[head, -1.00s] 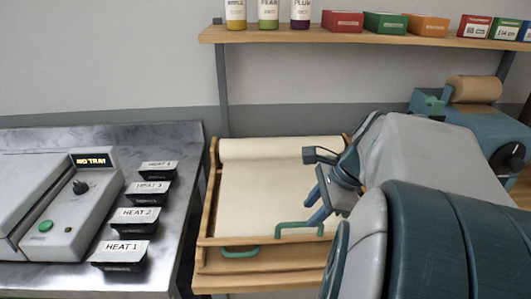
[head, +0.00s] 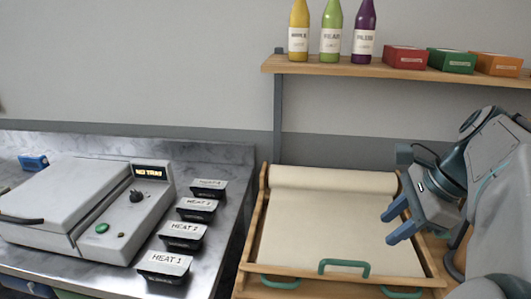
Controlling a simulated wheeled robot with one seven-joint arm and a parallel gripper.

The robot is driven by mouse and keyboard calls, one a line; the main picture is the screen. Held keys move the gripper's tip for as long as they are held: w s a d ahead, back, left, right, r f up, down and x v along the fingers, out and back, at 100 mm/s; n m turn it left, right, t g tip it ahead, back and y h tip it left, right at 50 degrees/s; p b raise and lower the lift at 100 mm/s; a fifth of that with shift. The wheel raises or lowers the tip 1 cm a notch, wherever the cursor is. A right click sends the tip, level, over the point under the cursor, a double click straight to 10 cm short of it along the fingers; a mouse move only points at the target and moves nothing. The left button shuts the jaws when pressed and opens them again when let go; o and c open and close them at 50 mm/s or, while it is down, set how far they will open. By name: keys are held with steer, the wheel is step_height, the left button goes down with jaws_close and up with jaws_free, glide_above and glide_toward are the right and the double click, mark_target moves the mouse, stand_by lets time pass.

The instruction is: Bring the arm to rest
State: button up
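My arm comes in from the right edge in the head view. My gripper (head: 391,226) hangs over the right side of the paper-covered wooden tray, its two blue fingers spread apart and pointing down-left. Nothing shows between the fingers. The green handle (head: 344,267) at the front of the wooden tray (head: 253,250) stands left of and nearer than the fingers, apart from them in the picture. How high the gripper is above the paper (head: 320,225) I cannot tell.
To the left, a metal counter (head: 225,225) bears a grey machine (head: 95,205) reading "NO TRAY" and several black trays labelled HEAT (head: 163,264). A shelf (head: 380,70) above holds bottles (head: 331,32) and coloured boxes (head: 451,60). The wall space between shelf and tray is clear.

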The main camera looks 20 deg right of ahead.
steer(key=w+a+f+n+h, duration=0.1)
steer(key=a+f+n, duration=0.5)
steer(key=a+n, duration=0.3)
steer(key=a+f+n+g+h, duration=0.1)
steer(key=a+f+n+h, duration=0.1)
steer(key=a+f+n, duration=0.5)
steer(key=a+n, duration=0.2)
steer(key=n, duration=0.4)
steer(key=shift+w+a+f, duration=0.2)
steer(key=shift+w+a, duration=0.05)
steer(key=shift+w, duration=0.15)
steer(key=shift+d, duration=0.15)
